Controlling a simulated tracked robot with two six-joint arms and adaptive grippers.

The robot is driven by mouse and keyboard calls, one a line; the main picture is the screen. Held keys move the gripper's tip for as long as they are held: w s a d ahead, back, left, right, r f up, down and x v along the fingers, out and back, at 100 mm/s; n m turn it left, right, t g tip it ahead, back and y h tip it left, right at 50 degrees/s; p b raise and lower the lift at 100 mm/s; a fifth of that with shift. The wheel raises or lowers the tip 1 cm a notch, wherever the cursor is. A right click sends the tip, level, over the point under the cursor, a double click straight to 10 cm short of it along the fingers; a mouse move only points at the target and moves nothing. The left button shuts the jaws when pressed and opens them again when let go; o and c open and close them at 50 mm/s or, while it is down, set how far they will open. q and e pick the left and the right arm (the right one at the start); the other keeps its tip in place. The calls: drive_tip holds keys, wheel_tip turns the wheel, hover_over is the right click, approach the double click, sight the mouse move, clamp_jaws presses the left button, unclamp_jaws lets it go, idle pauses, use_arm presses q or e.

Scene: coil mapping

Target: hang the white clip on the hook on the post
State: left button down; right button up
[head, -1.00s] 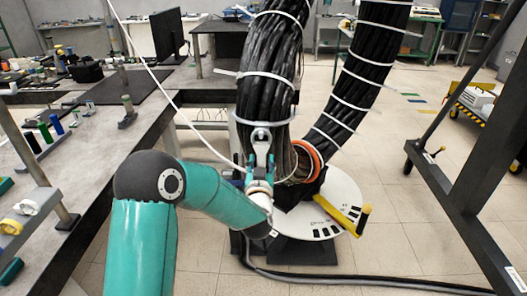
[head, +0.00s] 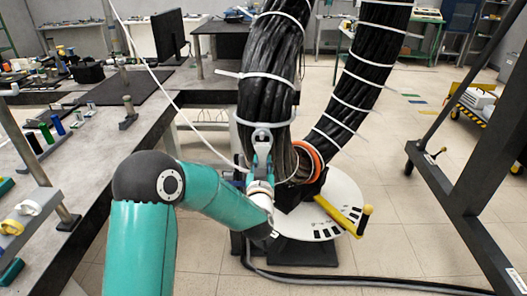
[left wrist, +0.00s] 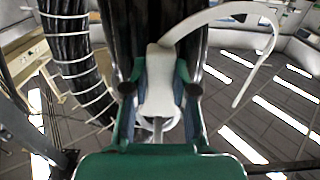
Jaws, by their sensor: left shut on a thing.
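My left gripper (head: 262,158) is in the middle of the head view, in front of a thick black cable bundle (head: 268,88). It is shut on a white clip (head: 262,133), whose rounded body shows just above the fingers. In the left wrist view the clip (left wrist: 160,85) sits between the two fingers, and a long curved white arm runs from it to the right. A thin white strip (head: 178,108) also runs up and left from the gripper in the head view. A metal post (head: 38,150) stands at the left bench. I cannot make out a hook. My right gripper is not in view.
The grey bench (head: 140,115) on the left holds several small parts. A second black bundle (head: 360,80) with white ties rises behind right. A round white plate (head: 345,190) with a yellow handle (head: 338,215) is low behind the gripper. A dark frame (head: 455,190) stands at right.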

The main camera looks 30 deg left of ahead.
sight(262, 156)
use_arm(q)
drive_tip(key=shift+s+d+r, duration=0.2)
drive_tip(key=shift+s+r, duration=0.15)
drive_tip(key=shift+r, duration=0.25)
drive_tip(key=shift+s+d+r, duration=0.2)
drive_tip(key=shift+s+r, duration=0.15)
drive_tip(key=shift+r, duration=0.25)
drive_tip(key=shift+s+d, duration=0.1)
idle(0.5)
drive_tip(key=shift+b+v, duration=0.65)
drive_tip(key=shift+v, duration=0.65)
drive_tip(key=shift+s+d, duration=0.1)
drive_tip(key=shift+s+d+b, duration=0.25)
drive_tip(key=shift+s+b, duration=0.15)
drive_tip(key=shift+s, duration=0.1)
